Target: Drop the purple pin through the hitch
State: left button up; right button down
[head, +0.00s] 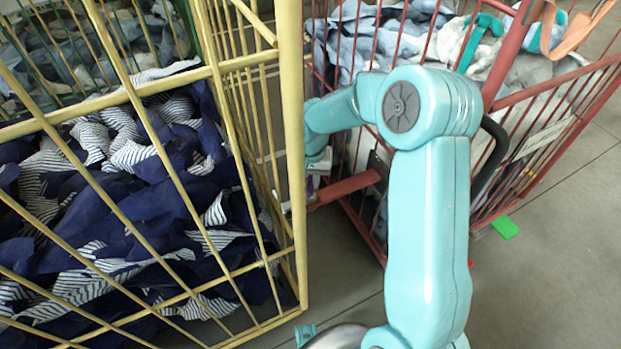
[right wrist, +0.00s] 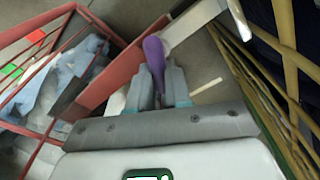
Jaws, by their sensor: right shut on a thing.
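The purple pin (right wrist: 155,54) shows in the right wrist view, its rounded end pointing away from the camera. The hitch shows as a red bar (right wrist: 108,72) from the red cage and a pale grey bar (right wrist: 194,22) beside the yellow cage. The pin's rounded end overlaps the place where these bars come close; I cannot tell whether it is in a hole. In the head view the red bar (head: 345,188) runs toward the yellow post, and my right gripper (head: 316,168) is partly hidden there.
A yellow cage (head: 291,150) with navy and striped cloth stands at the left. A red cage (head: 560,98) with pale blue and white cloth stands at the right. A green piece (head: 505,227) lies on the floor. The grey floor (head: 550,290) at lower right is clear.

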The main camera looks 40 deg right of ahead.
jog(key=c, duration=1)
grip_release()
jog(key=r+p, duration=0.1)
jog(key=r, duration=0.4)
jog(key=r+p, duration=0.2)
jog(key=r, duration=0.3)
jog(key=a+r+p, duration=0.1)
jog(key=r, duration=0.5)
jog(key=shift+s+r, duration=0.1)
jog(key=shift+s, duration=0.3)
